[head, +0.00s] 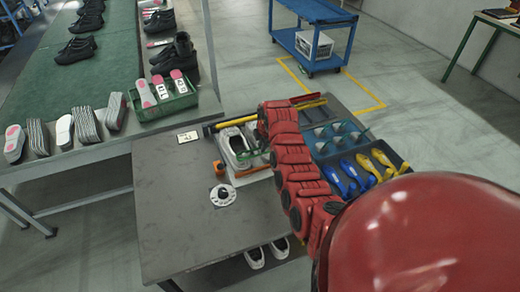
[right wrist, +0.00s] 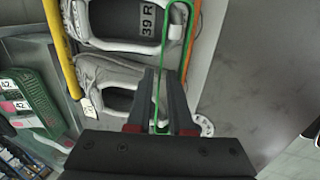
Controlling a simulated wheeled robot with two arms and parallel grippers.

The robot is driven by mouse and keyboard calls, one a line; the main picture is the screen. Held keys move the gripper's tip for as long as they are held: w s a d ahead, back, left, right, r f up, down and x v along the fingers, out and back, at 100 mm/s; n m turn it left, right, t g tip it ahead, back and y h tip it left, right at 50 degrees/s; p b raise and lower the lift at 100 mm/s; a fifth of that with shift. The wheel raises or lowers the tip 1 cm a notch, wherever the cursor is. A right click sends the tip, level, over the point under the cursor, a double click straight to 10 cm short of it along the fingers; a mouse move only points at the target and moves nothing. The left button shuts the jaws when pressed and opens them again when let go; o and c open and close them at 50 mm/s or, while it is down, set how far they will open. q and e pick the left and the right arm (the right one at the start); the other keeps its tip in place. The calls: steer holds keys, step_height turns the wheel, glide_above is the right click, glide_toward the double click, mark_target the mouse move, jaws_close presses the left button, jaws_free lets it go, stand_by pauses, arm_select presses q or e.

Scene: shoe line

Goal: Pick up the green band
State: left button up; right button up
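The green band (right wrist: 187,45) is a long narrow loop in the right wrist view. It lies over the right end of a pair of grey-and-white shoes, and one side of it runs down between my fingers. My right gripper (right wrist: 159,72) is open, with a narrow gap between its dark fingers and one strand of the band in that gap. In the head view a bit of green (head: 252,154) shows beside the shoes (head: 236,148). My red right arm hides most of the band and the gripper there. My left gripper is in no view.
A yellow bar (right wrist: 58,45) runs beside the shoes. An orange item (head: 219,168) and a white disc (head: 223,195) lie on the grey table (head: 180,235). Blue trays (head: 350,160) of blue and yellow tools stand to the right. The table's left front is clear.

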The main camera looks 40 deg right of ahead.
steer(key=shift+f, duration=0.2)
steer(key=shift+c, duration=0.2)
jaws_close()
